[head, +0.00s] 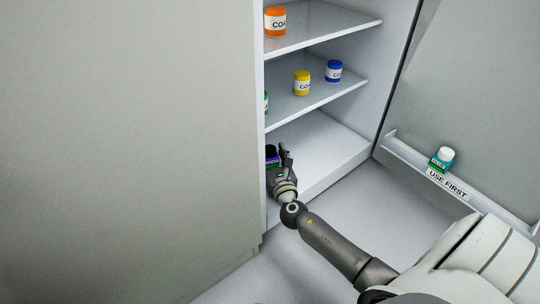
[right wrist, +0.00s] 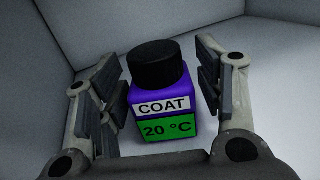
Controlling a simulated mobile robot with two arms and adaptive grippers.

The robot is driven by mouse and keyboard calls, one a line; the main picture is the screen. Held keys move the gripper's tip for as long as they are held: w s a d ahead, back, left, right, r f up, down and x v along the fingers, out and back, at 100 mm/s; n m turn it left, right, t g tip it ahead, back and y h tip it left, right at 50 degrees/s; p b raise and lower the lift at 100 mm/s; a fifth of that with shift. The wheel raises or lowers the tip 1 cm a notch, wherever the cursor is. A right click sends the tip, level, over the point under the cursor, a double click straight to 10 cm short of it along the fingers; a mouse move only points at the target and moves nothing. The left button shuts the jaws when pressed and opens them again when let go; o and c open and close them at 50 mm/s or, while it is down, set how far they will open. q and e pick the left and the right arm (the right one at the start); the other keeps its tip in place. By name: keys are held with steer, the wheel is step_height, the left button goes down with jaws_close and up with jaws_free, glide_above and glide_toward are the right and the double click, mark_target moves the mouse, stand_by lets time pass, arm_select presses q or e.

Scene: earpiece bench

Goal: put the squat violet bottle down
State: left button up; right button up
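The squat violet bottle (right wrist: 160,98) has a black cap, a white COAT label and a green 20 °C band. It stands on the bottom shelf (head: 325,150) of the cabinet, and in the head view the bottle (head: 271,151) is partly hidden by my gripper and the cabinet edge. My right gripper (head: 284,160) reaches in low at the bottle. In the right wrist view its fingers (right wrist: 162,85) are spread on either side of the bottle, with a gap showing on the right and a narrower one on the left. My left gripper is not in view.
Above are shelves with an orange jar (head: 275,21), a yellow jar (head: 302,83), a blue jar (head: 334,71) and a partly hidden green one (head: 266,101). The bottom shelf's right side is clear.

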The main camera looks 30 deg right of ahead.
stand_by(0.3)
steer(key=shift+r, duration=0.15)
steer(key=p+v, duration=0.4)
steer(key=v, duration=0.8)
steer(key=shift+r, duration=0.2)
